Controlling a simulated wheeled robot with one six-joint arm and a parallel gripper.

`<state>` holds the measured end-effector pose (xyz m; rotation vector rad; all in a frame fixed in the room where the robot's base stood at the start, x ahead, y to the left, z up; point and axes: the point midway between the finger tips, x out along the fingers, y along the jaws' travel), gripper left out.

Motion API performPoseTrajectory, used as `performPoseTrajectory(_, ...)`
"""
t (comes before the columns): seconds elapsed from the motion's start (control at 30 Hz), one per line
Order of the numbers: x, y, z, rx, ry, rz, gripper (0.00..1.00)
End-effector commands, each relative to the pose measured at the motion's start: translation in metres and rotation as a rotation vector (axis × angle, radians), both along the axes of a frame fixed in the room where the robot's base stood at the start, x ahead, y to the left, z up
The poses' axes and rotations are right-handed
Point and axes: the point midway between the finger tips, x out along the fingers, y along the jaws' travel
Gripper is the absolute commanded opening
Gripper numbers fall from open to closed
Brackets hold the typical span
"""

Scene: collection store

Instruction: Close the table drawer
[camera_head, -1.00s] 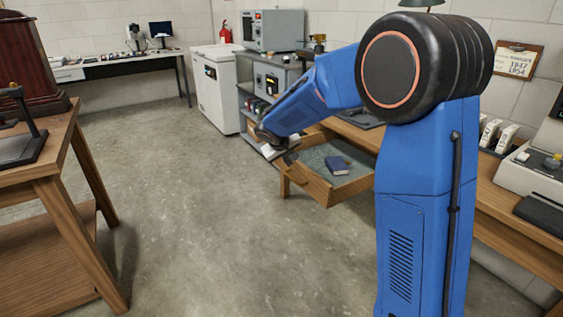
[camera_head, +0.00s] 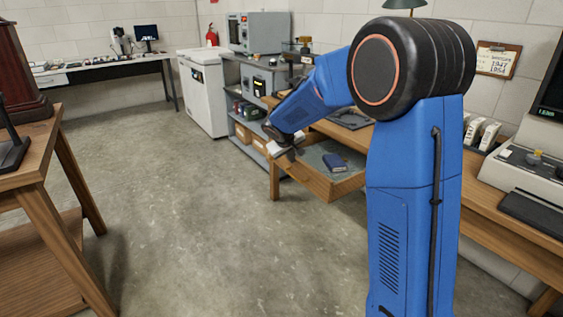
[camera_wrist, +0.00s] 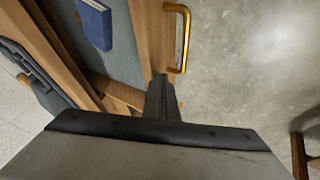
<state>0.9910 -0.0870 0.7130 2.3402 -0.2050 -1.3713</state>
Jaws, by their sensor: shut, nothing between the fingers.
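The wooden table (camera_head: 487,212) runs along the right wall. Its drawer (camera_head: 321,187) stands open, sticking out over the floor. A blue book (camera_head: 334,162) lies on the drawer's grey-green lining; it also shows in the wrist view (camera_wrist: 96,24). The wrist view shows the drawer front with a brass handle (camera_wrist: 184,38) on its outer face. My gripper (camera_head: 291,154) is at the left end of the drawer front. In the wrist view my gripper's fingers (camera_wrist: 161,88) are shut and empty, at the drawer front beside the handle. I cannot tell whether they touch it.
Another wooden table (camera_head: 42,165) stands at the left. A grey shelf unit (camera_head: 241,105) and a white freezer (camera_head: 204,98) stand behind the drawer. A white desk (camera_head: 95,68) is at the back. The floor (camera_head: 190,215) between is clear.

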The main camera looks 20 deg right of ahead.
Motion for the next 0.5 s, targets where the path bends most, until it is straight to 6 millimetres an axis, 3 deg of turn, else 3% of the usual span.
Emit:
performPoseTrajectory(0.2,0.018,-0.061,0.0,0.0,0.0,-0.007,0.0)
performPoseTrajectory(0.5,0.043,-0.134,0.0,0.0,0.0,-0.004,0.0)
